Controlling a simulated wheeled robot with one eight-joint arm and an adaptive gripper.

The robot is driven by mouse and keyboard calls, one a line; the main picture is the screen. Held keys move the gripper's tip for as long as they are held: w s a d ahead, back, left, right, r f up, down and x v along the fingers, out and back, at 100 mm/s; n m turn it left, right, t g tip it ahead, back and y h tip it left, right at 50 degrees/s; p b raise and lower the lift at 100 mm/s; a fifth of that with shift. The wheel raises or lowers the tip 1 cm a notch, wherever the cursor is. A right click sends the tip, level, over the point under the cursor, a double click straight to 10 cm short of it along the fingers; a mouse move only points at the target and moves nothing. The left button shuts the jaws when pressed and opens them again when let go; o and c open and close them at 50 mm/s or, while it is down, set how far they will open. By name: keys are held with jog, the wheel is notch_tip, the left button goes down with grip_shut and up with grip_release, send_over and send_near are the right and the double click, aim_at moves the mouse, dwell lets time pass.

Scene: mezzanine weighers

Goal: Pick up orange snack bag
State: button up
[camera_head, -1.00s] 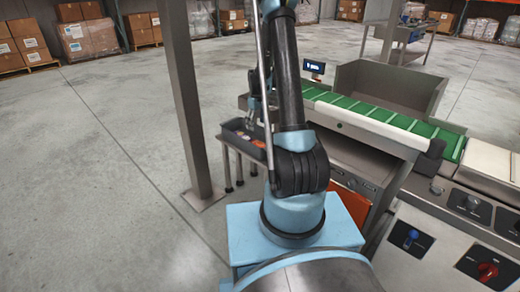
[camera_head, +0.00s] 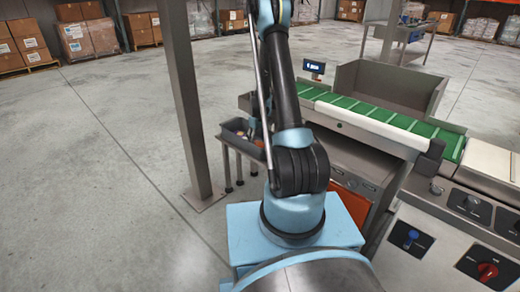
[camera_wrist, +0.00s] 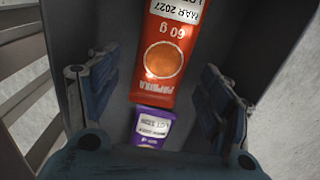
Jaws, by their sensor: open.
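The orange snack bag (camera_wrist: 165,60) lies in a dark grey tray, seen from above in the wrist view. It has a white date label, a "60 g" print and a round orange emblem. My gripper (camera_wrist: 155,95) is open, with one blue-grey finger on each side of the lower part of the bag. Neither finger visibly touches it. A purple bag (camera_wrist: 152,128) with a white label lies against the orange bag's lower end, nearer my palm. In the head view my arm hides most of the tray's contents and the gripper itself.
The tray (camera_head: 233,137) stands on thin legs left of the green conveyor (camera_head: 400,121). Its side walls rise close outside my fingers. A grey steel post (camera_head: 183,95) stands just left of it. Open concrete floor lies further left.

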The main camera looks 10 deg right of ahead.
jog(key=shift+f, duration=0.9)
jog(key=c, duration=1.2)
jog(key=shift+o, duration=0.2)
